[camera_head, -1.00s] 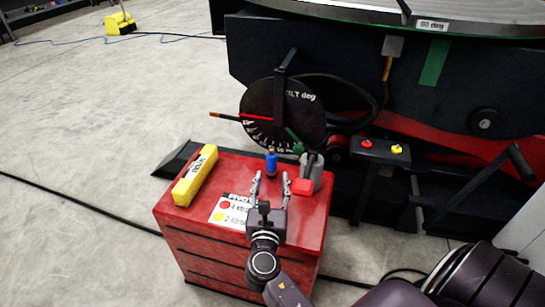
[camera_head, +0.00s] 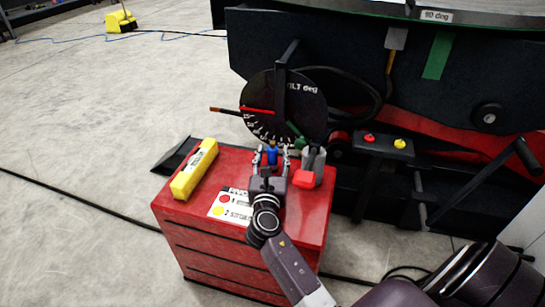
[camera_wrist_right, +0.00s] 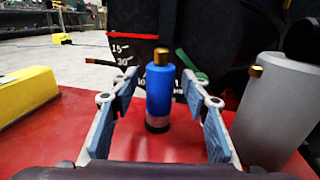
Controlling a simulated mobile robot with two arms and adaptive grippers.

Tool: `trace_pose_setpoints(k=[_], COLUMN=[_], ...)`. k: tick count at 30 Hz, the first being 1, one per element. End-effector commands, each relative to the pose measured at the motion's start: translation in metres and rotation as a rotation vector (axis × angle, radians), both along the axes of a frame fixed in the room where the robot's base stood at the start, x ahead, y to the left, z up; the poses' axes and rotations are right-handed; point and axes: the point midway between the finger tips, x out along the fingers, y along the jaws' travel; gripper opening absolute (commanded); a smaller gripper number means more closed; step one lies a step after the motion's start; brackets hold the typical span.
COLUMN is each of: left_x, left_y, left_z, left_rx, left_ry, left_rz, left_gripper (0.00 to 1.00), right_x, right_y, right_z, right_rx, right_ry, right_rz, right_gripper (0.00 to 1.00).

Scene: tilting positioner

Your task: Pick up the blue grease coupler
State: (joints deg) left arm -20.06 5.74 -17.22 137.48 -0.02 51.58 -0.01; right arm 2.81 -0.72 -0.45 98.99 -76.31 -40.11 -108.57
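The blue grease coupler (camera_head: 271,154) stands upright on the red cabinet top (camera_head: 232,172). In the right wrist view the coupler (camera_wrist_right: 160,92) is a blue cylinder with a brass tip and a darker base. My right gripper (camera_head: 271,150) is open, with one finger on each side of the coupler. In the right wrist view the open right gripper (camera_wrist_right: 160,105) shows gaps between its blue pads and the coupler. My left gripper is not in view.
A grey cylinder (camera_wrist_right: 268,110) with a brass fitting stands close to the right finger. A yellow box (camera_head: 194,170) lies on the left of the cabinet. The tilt dial (camera_head: 283,103) rises behind.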

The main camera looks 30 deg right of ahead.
Motion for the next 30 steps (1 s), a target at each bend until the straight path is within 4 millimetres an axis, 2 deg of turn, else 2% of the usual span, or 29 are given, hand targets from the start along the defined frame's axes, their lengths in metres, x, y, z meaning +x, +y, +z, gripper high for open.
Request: trace_pose_setpoints(k=[2, 11, 23, 26, 30], left_x=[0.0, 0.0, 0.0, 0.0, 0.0], left_y=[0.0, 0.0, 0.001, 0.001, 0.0], left_z=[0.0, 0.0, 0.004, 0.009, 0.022], left_rx=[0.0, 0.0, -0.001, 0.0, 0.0], left_ry=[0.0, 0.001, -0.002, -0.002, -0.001], left_rz=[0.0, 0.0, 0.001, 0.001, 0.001], left_gripper=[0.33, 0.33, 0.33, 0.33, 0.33], right_x=[0.0, 0.0, 0.0, 0.0, 0.0], right_y=[0.0, 0.0, 0.0, 0.0, 0.001], right_z=[0.0, 0.0, 0.005, 0.012, 0.032], right_rx=[0.0, 0.0, 0.0, 0.0, 0.0], right_ry=[0.0, 0.0, -0.002, -0.004, -0.005], right_rz=[0.0, 0.0, 0.001, 0.001, 0.001], right_gripper=[0.33, 0.0, 0.0, 0.0, 0.0])
